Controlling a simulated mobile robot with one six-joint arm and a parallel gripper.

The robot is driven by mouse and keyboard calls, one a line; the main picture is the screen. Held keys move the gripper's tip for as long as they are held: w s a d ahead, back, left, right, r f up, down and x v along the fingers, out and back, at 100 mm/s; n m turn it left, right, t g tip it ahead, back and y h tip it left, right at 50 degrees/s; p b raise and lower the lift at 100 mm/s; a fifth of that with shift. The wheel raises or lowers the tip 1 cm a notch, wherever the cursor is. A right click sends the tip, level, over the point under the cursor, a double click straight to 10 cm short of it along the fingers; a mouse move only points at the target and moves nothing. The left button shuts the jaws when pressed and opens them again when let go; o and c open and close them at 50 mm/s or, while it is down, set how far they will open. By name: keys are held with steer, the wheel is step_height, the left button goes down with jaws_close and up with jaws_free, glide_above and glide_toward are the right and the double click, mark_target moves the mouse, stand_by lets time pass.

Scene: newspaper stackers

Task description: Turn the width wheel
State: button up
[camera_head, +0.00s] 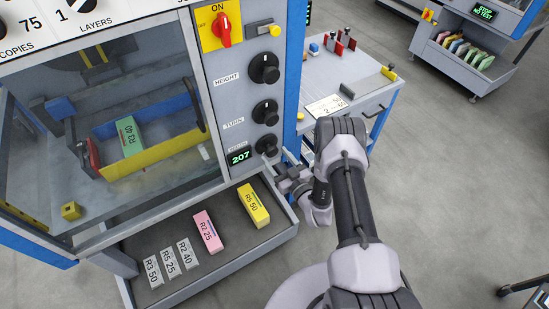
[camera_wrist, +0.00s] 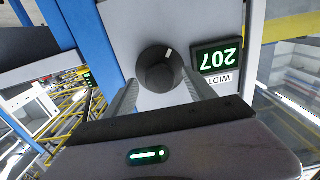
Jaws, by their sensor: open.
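The width wheel (camera_head: 267,146) is a black knob, the lowest of three on the machine's grey front panel. In the wrist view the wheel (camera_wrist: 158,69) has a pale mark pointing up and right. A green display (camera_wrist: 217,57) reading 207 sits beside it, with a partly visible "WIDT" label (camera_wrist: 221,79). My gripper (camera_wrist: 162,84) is open, its two fingers reaching toward the panel on either side of the wheel. I cannot tell whether they touch it. In the head view my gripper (camera_head: 287,176) is just below and right of the wheel.
Above the wheel are the turn knob (camera_head: 265,112), height knob (camera_head: 265,68) and red ON switch (camera_head: 223,30). Below is a grey tray (camera_head: 150,283) with labelled blocks. A side table (camera_head: 350,82) with small tools stands right. Grey floor is open at right.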

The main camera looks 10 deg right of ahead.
steer(key=shift+w+a, duration=0.2)
steer(key=shift+w, duration=0.45)
steer(key=c, duration=1.3)
steer(key=n, duration=0.3)
steer(key=shift+c, duration=0.2)
steer(key=o, duration=1.3)
steer(key=shift+o, duration=0.2)
